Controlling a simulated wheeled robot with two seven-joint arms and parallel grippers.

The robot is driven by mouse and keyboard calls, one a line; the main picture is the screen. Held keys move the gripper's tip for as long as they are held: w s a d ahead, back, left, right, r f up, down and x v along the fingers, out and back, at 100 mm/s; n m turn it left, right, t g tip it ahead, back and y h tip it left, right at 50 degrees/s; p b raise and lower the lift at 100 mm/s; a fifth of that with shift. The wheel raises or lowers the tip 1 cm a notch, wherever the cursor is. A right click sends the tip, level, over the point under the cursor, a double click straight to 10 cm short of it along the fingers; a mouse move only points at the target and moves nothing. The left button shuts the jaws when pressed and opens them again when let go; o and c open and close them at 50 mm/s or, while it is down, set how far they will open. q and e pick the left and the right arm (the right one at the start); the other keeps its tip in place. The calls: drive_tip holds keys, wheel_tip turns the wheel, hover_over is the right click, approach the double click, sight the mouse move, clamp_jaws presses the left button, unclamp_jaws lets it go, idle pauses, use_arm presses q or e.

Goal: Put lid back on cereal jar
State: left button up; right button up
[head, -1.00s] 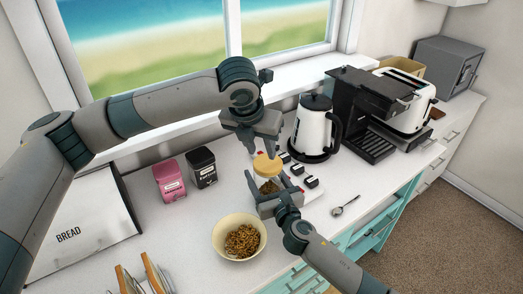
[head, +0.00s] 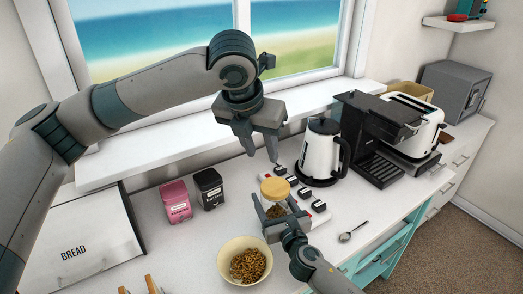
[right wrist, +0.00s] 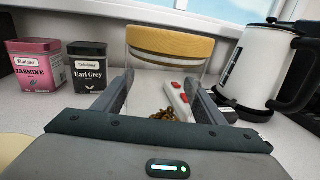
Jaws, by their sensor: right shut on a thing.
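The cereal jar (head: 276,211) is clear glass with brown cereal low inside. It stands upright on the white counter, between the fingers of my right gripper (head: 280,213), which is shut on it. The round wooden lid (head: 275,187) sits over the jar's mouth and looks level. In the right wrist view the lid (right wrist: 170,43) shows above the clear glass; I cannot tell if it is fully seated. My left gripper (head: 260,157) is open and empty, above the lid and apart from it, fingers pointing down.
A bowl of cereal (head: 223,262) stands in front left of the jar. Pink (head: 175,202) and black (head: 209,188) tea tins stand left. A white kettle (head: 318,152), coffee machine (head: 372,130) and spoon (head: 346,237) are right. A switched power strip (head: 305,195) lies behind the jar.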

drive_tip(key=o, duration=1.3)
drive_tip(key=shift+s+f, duration=0.1)
drive_tip(key=shift+f, duration=0.45)
drive_tip(key=shift+o, duration=1.4)
drive_tip(key=shift+r, duration=0.15)
drive_tip(key=shift+r, duration=0.1)
drive_tip(key=b+v, duration=0.3)
drive_tip(key=v, duration=1.4)
drive_tip(key=shift+d, duration=0.15)
drive_tip(key=shift+s, duration=0.1)
